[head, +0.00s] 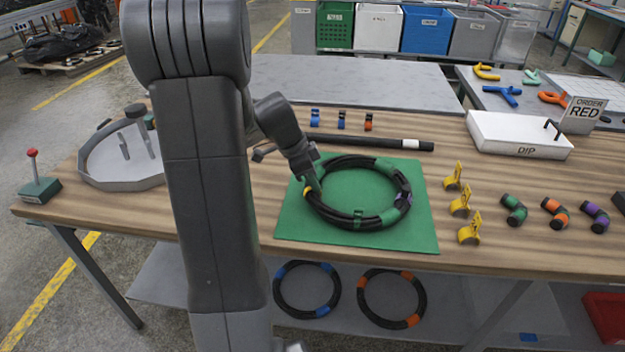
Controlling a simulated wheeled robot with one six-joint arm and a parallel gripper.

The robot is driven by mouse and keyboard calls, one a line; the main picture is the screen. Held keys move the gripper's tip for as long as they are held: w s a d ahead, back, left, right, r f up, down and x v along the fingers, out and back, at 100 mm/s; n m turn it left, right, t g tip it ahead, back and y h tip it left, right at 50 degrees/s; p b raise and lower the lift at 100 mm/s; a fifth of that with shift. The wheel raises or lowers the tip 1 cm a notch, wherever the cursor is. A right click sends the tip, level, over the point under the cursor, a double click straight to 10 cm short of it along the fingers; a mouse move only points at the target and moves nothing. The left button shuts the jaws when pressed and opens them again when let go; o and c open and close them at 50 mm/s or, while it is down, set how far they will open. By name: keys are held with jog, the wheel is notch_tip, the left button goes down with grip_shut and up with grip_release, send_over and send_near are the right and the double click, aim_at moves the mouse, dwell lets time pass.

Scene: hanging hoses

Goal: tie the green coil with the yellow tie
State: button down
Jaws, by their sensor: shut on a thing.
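The green coil (345,217), a black hose ring with green bands, lies flat on a green mat (420,235). A small purple-grey patch shows on its right side. My gripper (312,182) reaches down to the left side of the coil. It is shut on a small yellow piece, which looks like a yellow tie (307,191), at the hose. Whether the tie goes around the hose or only touches it is too small to tell. The fingertips are partly hidden. Three more yellow tags or ties (461,204) stand in a column right of the mat.
A black rod (385,143) lies behind the mat, with small blue and orange clips (341,120) beyond it. A white DIP tray (520,135) and short hose pieces (555,212) are at right. A grey tray (120,165) is at left. Two coils (392,298) sit below.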

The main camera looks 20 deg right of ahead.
jog(key=shift+s+a+f, duration=0.1)
jog(key=shift+s+f, duration=0.05)
jog(key=shift+f, duration=0.3)
jog(key=shift+s+a+f+b, duration=0.1)
jog(key=shift+s+f+b, duration=0.05)
jog(key=shift+f+b, duration=0.35)
jog(key=shift+b, duration=0.2)
jog(key=c, duration=1.2)
grip_release()
jog(key=shift+f, duration=0.1)
jog(key=shift+c, duration=0.2)
jog(key=shift+r, duration=0.55)
jog(key=p+v, duration=0.1)
jog(key=v, duration=1.3)
jog(key=shift+w+r, duration=0.35)
jog(key=shift+r, duration=0.05)
jog(key=shift+c, duration=0.4)
